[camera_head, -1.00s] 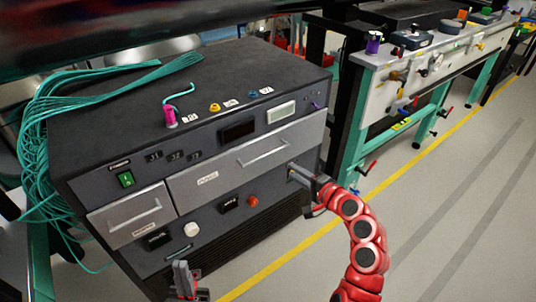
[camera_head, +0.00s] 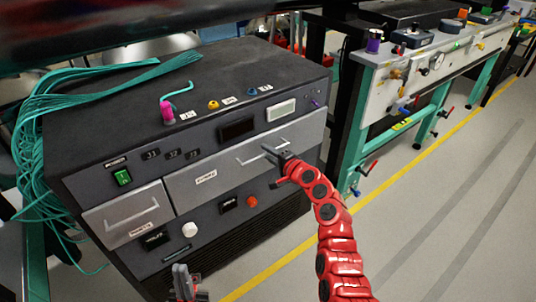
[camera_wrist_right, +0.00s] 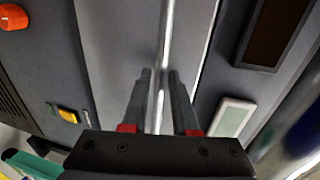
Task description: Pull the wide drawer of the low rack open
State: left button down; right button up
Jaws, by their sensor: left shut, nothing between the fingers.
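The low rack (camera_head: 150,90) is a dark box with a wide light-grey drawer (camera_head: 215,185) across its front, which looks flush with the face. The drawer's bar handle (camera_head: 258,156) is partly hidden by my right gripper (camera_head: 272,155). In the right wrist view, the bar handle (camera_wrist_right: 166,40) runs lengthwise between the two fingers of my right gripper (camera_wrist_right: 160,78). The fingers stand apart with slim gaps beside the bar, so they look open around it. My left gripper (camera_head: 181,272) is shut and empty, low in front of the rack.
A narrower drawer (camera_head: 125,215) sits left of the wide one. A magenta plug (camera_head: 167,112) and teal cables (camera_head: 45,125) lie on and beside the rack. A bench with valves (camera_head: 425,70) stands to the right. The floor right of the yellow line is clear.

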grip_shut()
dwell(1.4)
